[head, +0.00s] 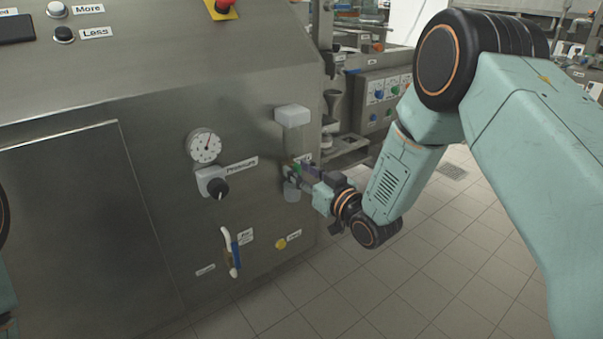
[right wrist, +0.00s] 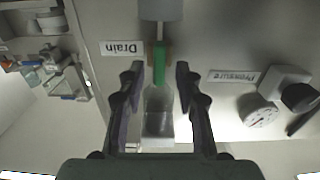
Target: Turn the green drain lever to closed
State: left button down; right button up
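The green drain lever (right wrist: 160,66) shows in the right wrist view near a "Drain" label (right wrist: 122,48). It lies upright in that picture, in line with the filter-like fitting it sits on. My right gripper (right wrist: 159,75) is open, with one finger on each side of the lever and a gap visible on both sides. My left gripper is not in view; only bits of my left arm show at the left edge.
A pressure gauge (head: 204,146) and a black pressure knob (head: 217,188) are left of the fitting. The fitting's white top block (head: 292,116) is above my gripper. A blue-handled valve (head: 234,252) and a yellow knob (head: 281,244) are below. Tiled floor (head: 420,270) is clear at right.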

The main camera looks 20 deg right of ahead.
jog(key=shift+c, duration=0.4)
grip_shut()
jog(key=shift+n, duration=0.3)
jog(key=n+p, duration=0.1)
jog(key=n, duration=0.2)
jog(key=shift+a+f+n, duration=0.1)
jog(key=shift+a+n, duration=0.05)
jog(key=shift+n, duration=0.15)
jog(key=shift+s+a+f+n+p, duration=0.15)
jog(key=shift+n+p, duration=0.35)
jog(key=shift+n, duration=1.75)
jog(key=shift+a+f+n+p, duration=0.1)
jog(key=shift+f+n+p, duration=0.3)
jog(key=shift+n, duration=1.9)
jog(key=shift+s+a+f+n+p, duration=0.1)
jog(key=shift+n+p, duration=0.5)
jog(key=shift+n, duration=1.65)
